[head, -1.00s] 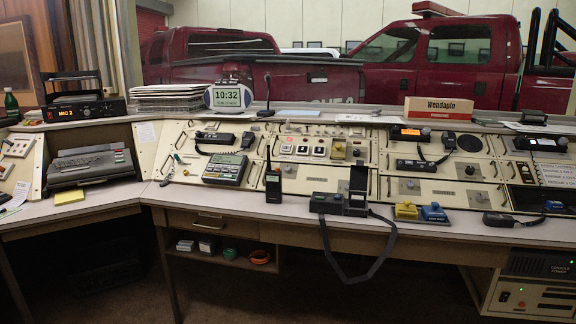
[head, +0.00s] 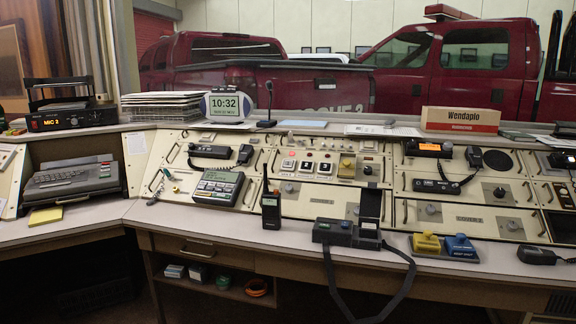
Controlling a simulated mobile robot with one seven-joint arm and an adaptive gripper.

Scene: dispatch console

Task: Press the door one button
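A row of 3 square push buttons (head: 307,166) sits on the upright cream console panel (head: 380,212), a little left of the picture's middle. Their labels are too small to read, so I cannot tell which one is door one. Small round lights, one of them red, show just above the row. A yellow unit with a knob (head: 347,166) is right beside the row. My gripper is not in view.
A handheld radio (head: 271,211) stands on the desk ledge below the buttons. A dark device with a hanging strap (head: 346,234) and yellow and blue units (head: 426,243) stand further right. A keypad phone (head: 218,187) is to the left. The ledge front is partly clear.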

